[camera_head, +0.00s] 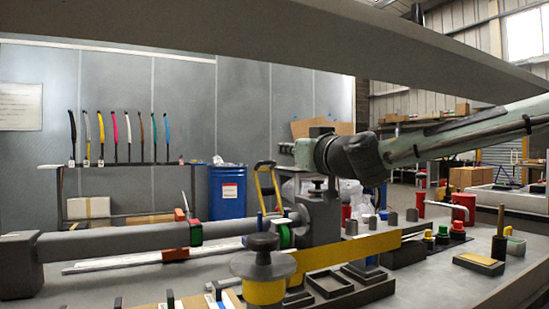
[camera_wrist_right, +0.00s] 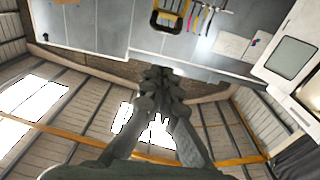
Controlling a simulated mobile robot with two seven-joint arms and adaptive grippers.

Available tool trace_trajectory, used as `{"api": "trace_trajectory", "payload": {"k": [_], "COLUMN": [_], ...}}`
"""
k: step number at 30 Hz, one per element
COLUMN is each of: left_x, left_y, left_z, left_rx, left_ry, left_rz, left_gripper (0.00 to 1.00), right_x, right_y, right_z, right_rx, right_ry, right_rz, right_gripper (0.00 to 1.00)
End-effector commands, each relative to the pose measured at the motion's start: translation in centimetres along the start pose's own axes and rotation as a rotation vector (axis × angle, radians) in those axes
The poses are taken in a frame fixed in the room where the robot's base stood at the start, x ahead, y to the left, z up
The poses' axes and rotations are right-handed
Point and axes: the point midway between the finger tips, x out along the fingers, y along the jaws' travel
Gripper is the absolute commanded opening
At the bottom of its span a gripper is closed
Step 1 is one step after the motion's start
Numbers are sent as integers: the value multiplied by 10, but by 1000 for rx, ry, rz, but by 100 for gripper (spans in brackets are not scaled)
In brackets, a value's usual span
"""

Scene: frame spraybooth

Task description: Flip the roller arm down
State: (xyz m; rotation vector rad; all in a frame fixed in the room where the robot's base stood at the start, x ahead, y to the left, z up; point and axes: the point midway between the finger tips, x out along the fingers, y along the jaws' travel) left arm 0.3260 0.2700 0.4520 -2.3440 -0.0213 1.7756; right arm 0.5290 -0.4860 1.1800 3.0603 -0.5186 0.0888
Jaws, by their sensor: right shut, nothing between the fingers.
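A long grey bar (camera_head: 120,241) with red and green bands lies nearly level from the left edge to an upright grey block (camera_head: 318,222). A yellow bar (camera_head: 345,252) runs beside it to a yellow cylinder with a grey round top (camera_head: 262,252). I cannot tell for sure which of these is the roller arm. My right gripper (camera_head: 285,148) is shut and empty, pointing left above the upright block and apart from it. Its closed fingers show in the right wrist view (camera_wrist_right: 160,75), with nothing between them. My left gripper is not in view.
A large grey beam (camera_head: 270,38) crosses the top of the view. Red, yellow and green buttons (camera_head: 442,235) and a block with a dark peg (camera_head: 480,262) stand on the table at right. A blue drum (camera_head: 227,190) and a rack of coloured tools (camera_head: 118,140) stand behind.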

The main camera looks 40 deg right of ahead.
Motion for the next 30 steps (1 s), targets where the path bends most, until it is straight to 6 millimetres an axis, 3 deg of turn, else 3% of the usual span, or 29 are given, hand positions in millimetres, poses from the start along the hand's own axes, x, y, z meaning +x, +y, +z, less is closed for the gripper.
{"api": "trace_trajectory", "payload": {"k": [7,12,30], "left_x": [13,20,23], "left_y": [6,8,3], "left_z": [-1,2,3], "left_rx": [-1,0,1], "left_ry": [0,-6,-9], "left_rz": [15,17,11], "left_gripper": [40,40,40], "right_x": [46,62,70], "right_y": [0,0,0], "right_z": [0,20,28], "right_rx": [-4,-3,1], "right_ry": [-3,-2,1], "right_rz": [1,1,1], "right_gripper": [0,0,0]}}
